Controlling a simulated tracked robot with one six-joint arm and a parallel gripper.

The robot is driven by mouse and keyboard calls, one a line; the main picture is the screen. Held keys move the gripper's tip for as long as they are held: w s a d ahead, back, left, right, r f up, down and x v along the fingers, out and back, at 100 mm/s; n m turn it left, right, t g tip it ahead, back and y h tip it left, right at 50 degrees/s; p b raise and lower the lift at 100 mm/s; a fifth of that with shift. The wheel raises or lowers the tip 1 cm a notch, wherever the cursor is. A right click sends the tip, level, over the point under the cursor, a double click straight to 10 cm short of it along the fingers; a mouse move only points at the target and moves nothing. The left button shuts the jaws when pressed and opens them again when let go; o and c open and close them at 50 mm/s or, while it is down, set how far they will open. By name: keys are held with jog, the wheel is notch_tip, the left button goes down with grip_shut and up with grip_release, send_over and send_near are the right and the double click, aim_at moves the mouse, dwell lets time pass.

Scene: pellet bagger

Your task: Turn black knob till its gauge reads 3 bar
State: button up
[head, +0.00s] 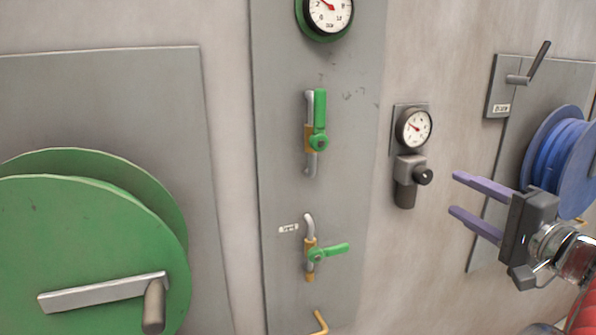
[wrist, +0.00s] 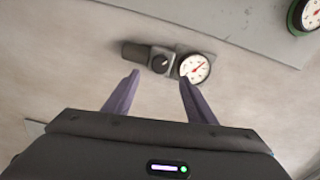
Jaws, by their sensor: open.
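The black knob (head: 423,176) sits on the front of a grey regulator body (head: 408,168) on the wall. Its small white gauge (head: 414,128) with a red needle is just above it; the numbers are too small to read. In the wrist view the knob (wrist: 161,63) and gauge (wrist: 195,68) appear sideways, beyond the fingertips. My gripper (head: 456,193) is open, with purple fingers, to the right of the knob and slightly lower in the head view. In the wrist view nothing is between its fingers (wrist: 158,82), and it is apart from the knob.
A grey panel left of the regulator carries a green-rimmed gauge (head: 326,14) and two green-handled valves (head: 320,120) (head: 328,252). A large green reel (head: 90,250) is at far left. A blue reel (head: 562,160) and grey lever (head: 530,70) are at right.

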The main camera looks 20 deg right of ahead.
aim_at(427, 179)
jog(key=shift+w+a, duration=0.15)
jog(key=shift+w, duration=4.65)
jog(key=shift+c, duration=0.4)
jog(key=c, duration=1)
jog(key=shift+o, duration=0.2)
jog(key=shift+f+m, duration=0.1)
jog(key=shift+m, duration=0.7)
jog(key=o, duration=1)
jog(key=shift+o, duration=0.2)
